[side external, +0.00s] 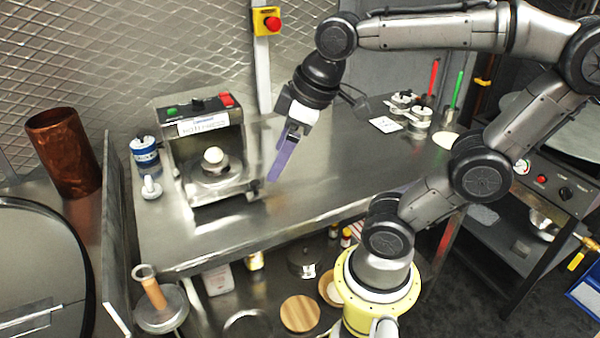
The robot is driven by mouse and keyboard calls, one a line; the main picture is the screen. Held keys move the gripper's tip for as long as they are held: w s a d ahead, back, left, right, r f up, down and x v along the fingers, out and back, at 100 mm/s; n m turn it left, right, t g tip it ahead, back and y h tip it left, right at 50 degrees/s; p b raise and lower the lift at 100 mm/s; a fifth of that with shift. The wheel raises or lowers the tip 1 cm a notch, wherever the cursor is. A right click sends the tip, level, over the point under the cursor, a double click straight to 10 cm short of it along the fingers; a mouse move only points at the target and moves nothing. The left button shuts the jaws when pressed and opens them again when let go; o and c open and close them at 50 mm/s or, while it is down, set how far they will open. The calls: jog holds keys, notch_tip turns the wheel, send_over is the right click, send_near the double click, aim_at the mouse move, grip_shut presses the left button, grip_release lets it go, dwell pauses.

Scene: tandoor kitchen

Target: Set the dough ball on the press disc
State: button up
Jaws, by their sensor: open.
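A pale dough ball (214,155) rests on the round metal press disc (218,170), towards its upper side as seen here. The disc belongs to a steel press machine (172,140) with a white label, a green button and a red switch. My gripper (276,165), with purple fingers, is to the right of the press above the steel table, apart from the ball and pointing down and to the left. It is open and holds nothing. The gap between its fingers is hard to see from this side.
A blue-and-white container (145,152) and a small white object (151,187) stand left of the press. Metal canisters (418,117) and a white card (385,124) are at the back right. The steel table (330,180) is clear in the middle. A copper vessel (67,155) stands far left.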

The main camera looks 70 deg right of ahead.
jog(key=s+f+m, duration=0.1)
jog(key=s, duration=0.1)
jog(key=s+a+f+m, duration=0.1)
jog(key=s+f, duration=0.1)
jog(key=shift+f+m+t, duration=0.15)
jog(key=shift+m+t, duration=0.15)
jog(key=shift+t, duration=0.1)
dwell(0.7)
